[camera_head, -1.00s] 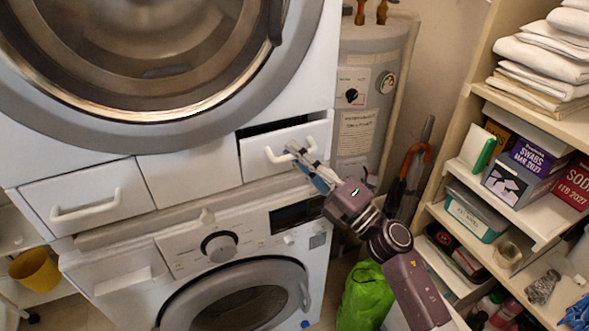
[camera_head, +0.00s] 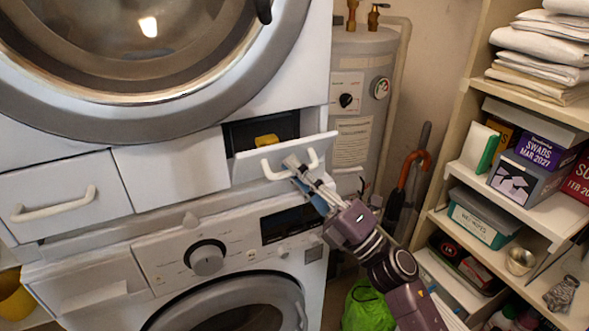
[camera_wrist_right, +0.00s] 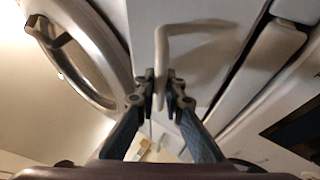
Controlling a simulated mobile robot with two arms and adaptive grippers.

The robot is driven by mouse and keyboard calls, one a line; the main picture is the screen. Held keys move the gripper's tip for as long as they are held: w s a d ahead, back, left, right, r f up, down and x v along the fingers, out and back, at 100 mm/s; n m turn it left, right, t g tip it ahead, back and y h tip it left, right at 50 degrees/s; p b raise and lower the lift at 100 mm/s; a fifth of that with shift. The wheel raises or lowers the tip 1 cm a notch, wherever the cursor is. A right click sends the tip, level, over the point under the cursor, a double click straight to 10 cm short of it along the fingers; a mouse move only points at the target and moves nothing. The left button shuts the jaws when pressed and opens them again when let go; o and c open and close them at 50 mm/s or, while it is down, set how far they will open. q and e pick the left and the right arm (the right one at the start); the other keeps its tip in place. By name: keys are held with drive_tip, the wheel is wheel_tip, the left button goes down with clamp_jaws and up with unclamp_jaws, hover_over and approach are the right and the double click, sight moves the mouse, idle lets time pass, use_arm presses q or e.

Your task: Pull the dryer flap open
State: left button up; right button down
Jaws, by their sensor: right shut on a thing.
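The dryer flap (camera_head: 250,165) is a white panel with a white bar handle (camera_head: 268,172), below the right side of the big round dryer door (camera_head: 140,50). The flap is tilted outward at its top, and a dark compartment with a yellow thing (camera_head: 266,140) shows behind it. My right gripper (camera_head: 297,170) is shut on the handle, near its right part. In the right wrist view the two fingertips (camera_wrist_right: 161,88) pinch the white handle (camera_wrist_right: 164,50). My left gripper is not in view.
A lower washer (camera_head: 208,258) stands under the dryer. Shelves with towels (camera_head: 540,50) and boxes (camera_head: 530,180) fill the right side.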

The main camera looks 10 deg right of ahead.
drive_tip(key=shift+f, duration=0.1)
idle(0.3)
drive_tip(key=c, duration=2.3)
unclamp_jaws()
drive_tip(key=v, duration=1.2)
drive_tip(key=shift+s, duration=0.1)
